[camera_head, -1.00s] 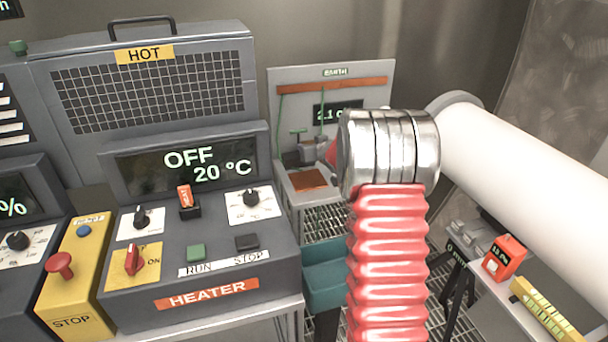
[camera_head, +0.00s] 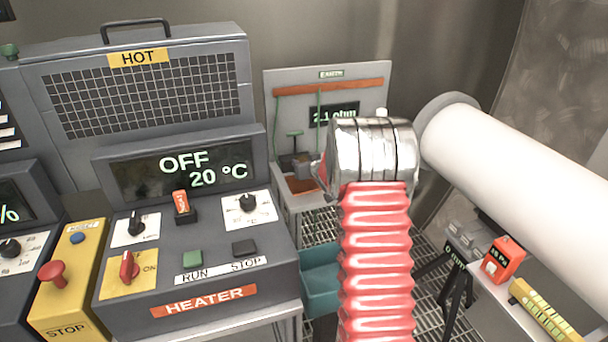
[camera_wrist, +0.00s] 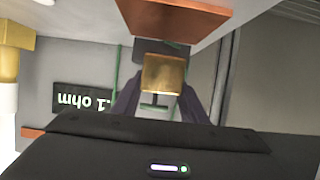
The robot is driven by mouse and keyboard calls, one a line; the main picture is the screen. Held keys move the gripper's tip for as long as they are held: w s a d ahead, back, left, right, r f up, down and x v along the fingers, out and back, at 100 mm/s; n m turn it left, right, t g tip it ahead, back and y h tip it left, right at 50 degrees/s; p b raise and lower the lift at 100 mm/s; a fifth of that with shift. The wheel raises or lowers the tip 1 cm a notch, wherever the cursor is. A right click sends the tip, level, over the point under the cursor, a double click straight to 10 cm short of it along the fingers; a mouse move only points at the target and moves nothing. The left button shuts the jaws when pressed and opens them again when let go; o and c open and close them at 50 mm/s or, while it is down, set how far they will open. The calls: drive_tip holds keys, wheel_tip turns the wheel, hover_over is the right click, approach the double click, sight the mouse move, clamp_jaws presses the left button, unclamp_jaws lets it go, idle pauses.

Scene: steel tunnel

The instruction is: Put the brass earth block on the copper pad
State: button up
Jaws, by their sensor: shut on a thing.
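In the wrist view, which is upside down, the brass earth block (camera_wrist: 163,75) sits between the dark fingers of my gripper (camera_wrist: 160,100), which is shut on it. The copper pad (camera_wrist: 178,16) is an orange-brown plate at the top edge of that view, with a visible gap in the picture between it and the block. In the head view the copper pad (camera_head: 300,186) lies on the small stand in front of the earth board, just left of my silver wrist. That wrist and my red bellows arm hide most of the gripper there, and I cannot make out the block.
The earth board (camera_head: 290,82) stands behind the pad, with a copper bar, green wires and an ohm display (camera_head: 334,114). The heater console (camera_head: 190,255) is to the left. A thick white pipe (camera_head: 520,165) runs at right. A teal bin (camera_head: 320,282) stands below.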

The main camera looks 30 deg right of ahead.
drive_tip(key=shift+f, duration=0.15)
drive_tip(key=shift+f, duration=1.9)
drive_tip(key=o, duration=1.4)
drive_tip(key=shift+f, duration=0.15)
drive_tip(key=shift+s+a+r, duration=0.1)
drive_tip(key=shift+s+r, duration=0.3)
drive_tip(key=shift+s, duration=0.15)
drive_tip(key=v, duration=1)
drive_tip(key=shift+s+a, duration=0.15)
drive_tip(key=shift+s, duration=0.25)
